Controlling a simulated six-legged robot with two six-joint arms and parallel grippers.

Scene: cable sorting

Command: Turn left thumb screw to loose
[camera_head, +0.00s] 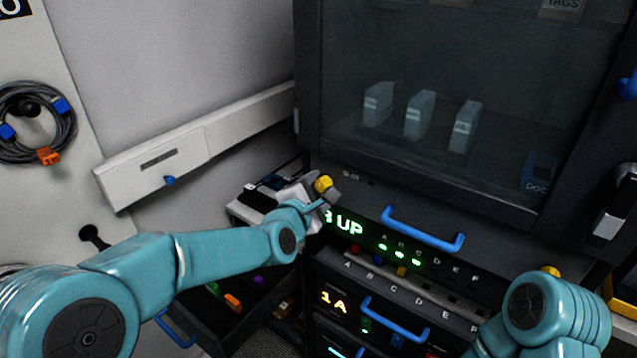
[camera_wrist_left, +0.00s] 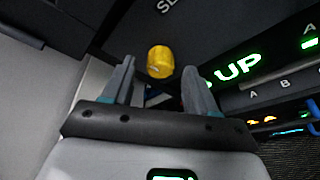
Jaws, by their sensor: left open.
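The left thumb screw is a yellow knob (camera_head: 323,184) at the left end of the panel with the green "UP" display. In the left wrist view the yellow knob (camera_wrist_left: 160,61) sits ahead of and between my left gripper's fingertips. My left gripper (camera_head: 325,196) is open around the line of the knob; contact is not visible. The left wrist view shows its two grey fingers (camera_wrist_left: 162,80) spread apart. A second yellow knob (camera_head: 551,271) shows at the right, partly hidden by my right arm. My right gripper is not in view.
A blue handle (camera_head: 423,229) crosses the display panel right of the knob. Another blue handle (camera_head: 394,320) is below it. A dark glass-fronted cabinet (camera_head: 440,110) rises above. An open drawer (camera_head: 240,300) with coloured connectors lies below my left arm. A coiled cable (camera_head: 38,121) hangs at the left.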

